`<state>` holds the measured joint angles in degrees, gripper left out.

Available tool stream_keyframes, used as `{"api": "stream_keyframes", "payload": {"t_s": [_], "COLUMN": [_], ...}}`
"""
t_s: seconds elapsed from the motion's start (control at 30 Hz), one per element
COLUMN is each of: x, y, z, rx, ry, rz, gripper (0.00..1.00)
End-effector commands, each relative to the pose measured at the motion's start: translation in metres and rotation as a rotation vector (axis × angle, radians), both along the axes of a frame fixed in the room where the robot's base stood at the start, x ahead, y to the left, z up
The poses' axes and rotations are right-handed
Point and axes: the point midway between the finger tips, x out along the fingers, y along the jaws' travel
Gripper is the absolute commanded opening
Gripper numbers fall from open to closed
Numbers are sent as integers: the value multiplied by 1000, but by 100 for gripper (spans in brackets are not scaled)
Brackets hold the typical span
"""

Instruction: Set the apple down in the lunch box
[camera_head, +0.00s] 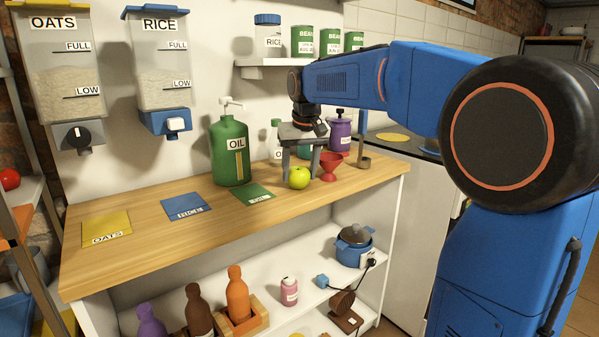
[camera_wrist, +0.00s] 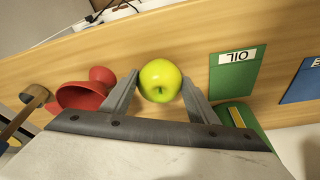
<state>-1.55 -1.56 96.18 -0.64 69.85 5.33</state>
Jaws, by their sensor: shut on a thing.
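A yellow-green apple (camera_head: 298,178) is at the right part of the wooden counter. My gripper (camera_head: 301,166) points down and is shut on it. In the wrist view the apple (camera_wrist: 160,80) sits between the two grey fingers of my gripper (camera_wrist: 161,88). Whether the apple touches the counter is hard to tell. I cannot make out a lunch box in either view.
Purple (camera_head: 340,132) and green oil (camera_head: 230,150) bottles stand behind. Yellow (camera_head: 106,230), blue (camera_head: 185,206) and green (camera_head: 252,194) mats lie left. The counter's left front is clear.

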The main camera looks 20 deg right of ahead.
Motion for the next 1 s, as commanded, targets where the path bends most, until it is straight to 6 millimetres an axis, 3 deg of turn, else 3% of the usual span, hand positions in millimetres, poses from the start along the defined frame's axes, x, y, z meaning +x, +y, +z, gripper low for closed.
{"api": "stream_keyframes", "payload": {"t_s": [0.33,0.37,0.43,0.77,1.0], "x": [0,0,0,0,-6], "y": [0,0,0,0,0], "z": [-3,-4,-3,-2,24], "rx": [0,0,0,0,0], "ry": [0,0,0,-1,-3], "rz": [0,0,0,0,0], "gripper": [28,56,73,73,73]}}
